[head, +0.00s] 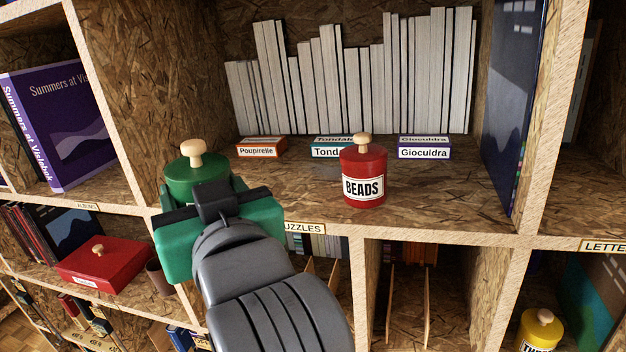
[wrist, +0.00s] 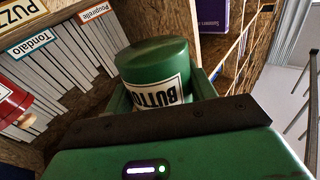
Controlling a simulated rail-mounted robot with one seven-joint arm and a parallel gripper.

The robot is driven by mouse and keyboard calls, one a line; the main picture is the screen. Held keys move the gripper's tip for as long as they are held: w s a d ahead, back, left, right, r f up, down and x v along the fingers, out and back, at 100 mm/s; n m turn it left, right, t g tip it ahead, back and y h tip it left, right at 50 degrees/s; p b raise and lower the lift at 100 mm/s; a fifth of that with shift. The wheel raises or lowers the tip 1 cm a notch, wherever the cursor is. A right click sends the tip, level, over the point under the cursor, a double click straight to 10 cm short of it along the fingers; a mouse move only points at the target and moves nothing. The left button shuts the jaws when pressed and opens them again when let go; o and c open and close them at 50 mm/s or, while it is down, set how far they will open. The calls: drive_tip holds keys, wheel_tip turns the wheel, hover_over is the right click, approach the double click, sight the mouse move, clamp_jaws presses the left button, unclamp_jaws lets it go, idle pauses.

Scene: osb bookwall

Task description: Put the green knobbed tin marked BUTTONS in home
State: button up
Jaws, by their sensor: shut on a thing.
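The green tin (head: 192,172) has a pale wooden knob and stands at the left front of the middle compartment. In the wrist view the green tin (wrist: 155,70) shows a white label reading BUTTO, upside down and partly cut off. My gripper (head: 205,190) is shut on the tin, with a green finger on each side; in the wrist view my gripper (wrist: 163,92) also spans its body. The tin looks about upright. My gripper hides its base in the head view, so I cannot tell whether it touches the board. No place marked home is legible.
A red BEADS tin (head: 364,178) stands to the right on the same shelf. Behind it are small boxes, Poupirelle (head: 261,147), Tondalo (head: 335,147) and Gioculdra (head: 424,147), and a row of pale books (head: 350,75). An upright divider (head: 112,90) is close left. A yellow tin (head: 540,330) sits lower right.

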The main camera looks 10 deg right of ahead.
drive_tip(key=shift+s+d+r, duration=0.15)
drive_tip(key=shift+d+r, duration=0.25)
drive_tip(key=shift+d, duration=0.1)
drive_tip(key=w+d+p, duration=0.1)
drive_tip(key=w, duration=0.4)
drive_tip(key=w+d+f+p, duration=0.1)
drive_tip(key=w+d, duration=0.1)
drive_tip(key=w, duration=0.3)
drive_tip(key=w+d+p, duration=0.1)
drive_tip(key=w+d, duration=0.1)
drive_tip(key=w, duration=0.3)
drive_tip(key=shift+f+p, duration=0.15)
drive_tip(key=shift+p, duration=0.15)
drive_tip(key=shift+w+f, duration=0.15)
wheel_tip(320, 180, down, 3)
drive_tip(key=shift+f+p, duration=0.1)
drive_tip(key=shift+p, duration=0.55)
drive_tip(key=shift+f, duration=0.15)
